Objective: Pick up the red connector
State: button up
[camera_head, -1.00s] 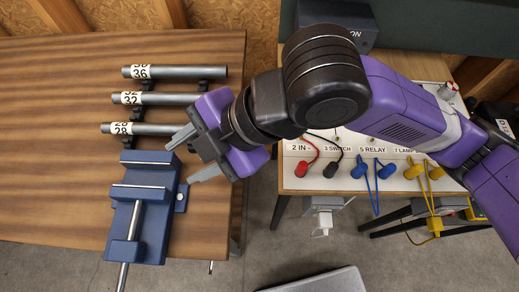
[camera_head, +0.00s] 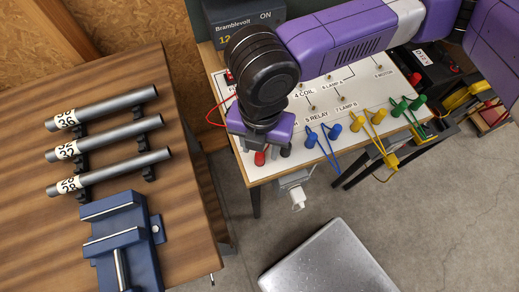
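The red connector (camera_head: 260,158) sits at the front left edge of the white circuit board (camera_head: 318,118), with a red wire (camera_head: 215,105) curving out to the left. My gripper (camera_head: 262,141) points down at the board just behind and above the red connector in the picture. Its fingers are mostly hidden under its own purple and black body, so whether they are open, or touch the connector, does not show. A black connector (camera_head: 285,150) stands just right of the red one.
Blue connectors (camera_head: 334,131), yellow connectors (camera_head: 379,116) and green connectors (camera_head: 418,101) line the board's front edge to the right. A power supply (camera_head: 234,28) stands behind. A wooden bench (camera_head: 190,215) with a blue vise (camera_head: 120,240) and pipes is at left.

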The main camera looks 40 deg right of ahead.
aim_at(260, 154)
jog(key=shift+f, duration=1.6)
grip_shut()
jog(key=shift+a, duration=0.1)
notch_tip(260, 154, up, 20)
jog(key=p, duration=0.1)
